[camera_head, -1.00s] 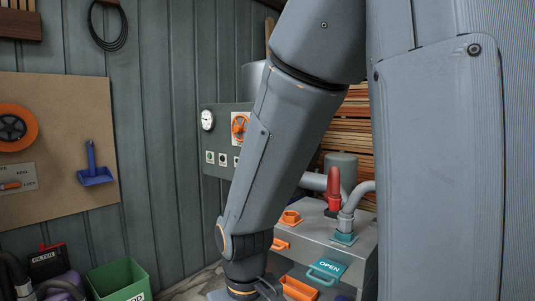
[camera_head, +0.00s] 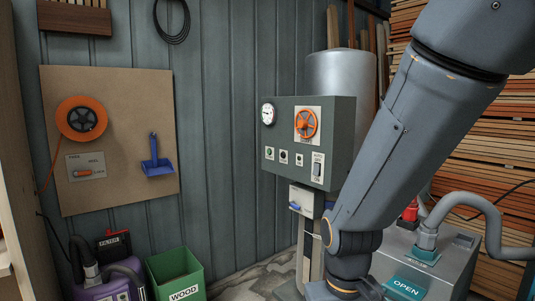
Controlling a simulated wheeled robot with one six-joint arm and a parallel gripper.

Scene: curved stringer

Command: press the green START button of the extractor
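A dark grey control panel (camera_head: 338,122), likely the extractor's, stands against the back wall in the middle of the view. Its lower left face has a row of three small buttons on white plates. The leftmost button (camera_head: 269,153) looks green, the middle one (camera_head: 284,157) is dark, and the right one (camera_head: 299,160) is small and hard to read. I cannot read the label START. The buttons are unobstructed. My gripper is below the bottom edge, out of view.
The panel also carries a gauge (camera_head: 268,114), an orange handwheel (camera_head: 306,124) and a switch (camera_head: 317,168). A green WOOD bin (camera_head: 177,276) and purple vacuum (camera_head: 105,289) stand at lower left. A grey machine with an OPEN handle (camera_head: 405,287) is at lower right.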

